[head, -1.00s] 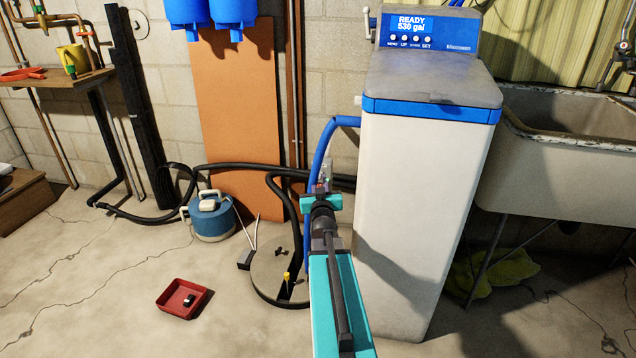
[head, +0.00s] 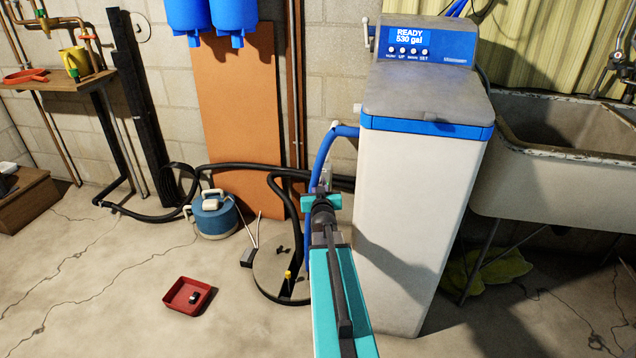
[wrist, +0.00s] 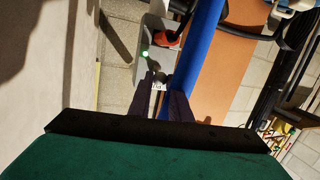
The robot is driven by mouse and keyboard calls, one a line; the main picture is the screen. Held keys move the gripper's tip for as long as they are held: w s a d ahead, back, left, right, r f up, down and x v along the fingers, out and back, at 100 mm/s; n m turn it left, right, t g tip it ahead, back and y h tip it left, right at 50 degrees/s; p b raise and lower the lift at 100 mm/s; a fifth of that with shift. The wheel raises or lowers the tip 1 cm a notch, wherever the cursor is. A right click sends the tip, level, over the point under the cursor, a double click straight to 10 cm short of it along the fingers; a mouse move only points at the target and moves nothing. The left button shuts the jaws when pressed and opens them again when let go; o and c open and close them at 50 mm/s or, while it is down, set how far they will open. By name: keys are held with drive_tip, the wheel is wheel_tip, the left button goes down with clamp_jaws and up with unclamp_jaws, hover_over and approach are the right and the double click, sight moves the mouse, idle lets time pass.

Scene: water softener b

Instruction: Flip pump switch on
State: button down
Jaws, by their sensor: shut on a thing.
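A grey switch box (wrist: 124,58) with a lit green light (wrist: 145,54) and a red-orange part (wrist: 166,39) shows in the wrist view. My gripper (wrist: 158,82) is at the lower right of this box. Its dark fingers are close together on a small dark piece with a white marking, which appears to be the pump switch (wrist: 158,87). The fingers hide much of it, and I cannot tell its position. In the head view my gripper (head: 322,190) is left of the softener cabinet, in front of the box, which is mostly hidden.
A blue hose (head: 322,155) runs right beside my gripper. The tall white softener (head: 410,220) stands close on the right, its display reading READY 530 gal. A round pit cover (head: 275,270), a black hose, a blue pump (head: 214,220) and a red tray (head: 187,295) are left.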

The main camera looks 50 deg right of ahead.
drive_tip(key=shift+s+d+r+g+y+p, duration=0.1)
drive_tip(key=shift+d+r+g+y+p, duration=0.35)
drive_tip(key=shift+p, duration=2.55)
drive_tip(key=shift+a+r+p, duration=0.1)
drive_tip(key=shift+p, duration=1.3)
drive_tip(key=c, duration=1.6)
unclamp_jaws()
drive_tip(key=shift+c, duration=0.2)
drive_tip(key=shift+a, duration=0.1)
drive_tip(key=shift+a, duration=0.15)
drive_tip(key=p+v, duration=0.4)
drive_tip(key=v, duration=0.4)
drive_tip(key=shift+s+r, duration=0.15)
drive_tip(key=shift+r, duration=0.1)
